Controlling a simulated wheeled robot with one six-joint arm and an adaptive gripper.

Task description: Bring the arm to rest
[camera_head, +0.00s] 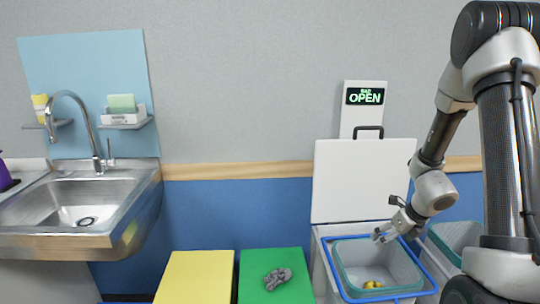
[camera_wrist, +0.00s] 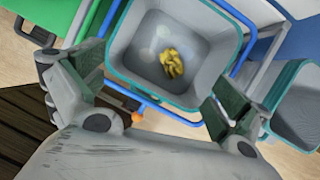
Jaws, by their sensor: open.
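My arm reaches in from the right in the head view. My gripper (camera_head: 388,232) hangs over the open grey bin (camera_head: 345,270), whose blue rim frames a teal-edged inner tub. In the wrist view my gripper (camera_wrist: 155,112) has its two fingers spread wide apart with nothing between them. A small yellow object (camera_wrist: 171,62) lies on the floor of the bin (camera_wrist: 205,85), apart from the fingers; it also shows in the head view (camera_head: 373,284). The bin's white lid (camera_head: 362,180) stands raised against the wall.
A lit OPEN sign (camera_head: 365,96) stands above the lid. A second teal-edged bin (camera_head: 455,238) is close on the right. A green box top (camera_head: 258,258) with a grey crumpled object (camera_head: 278,278), a yellow box top (camera_head: 195,275) and a steel sink (camera_head: 85,205) lie to the left.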

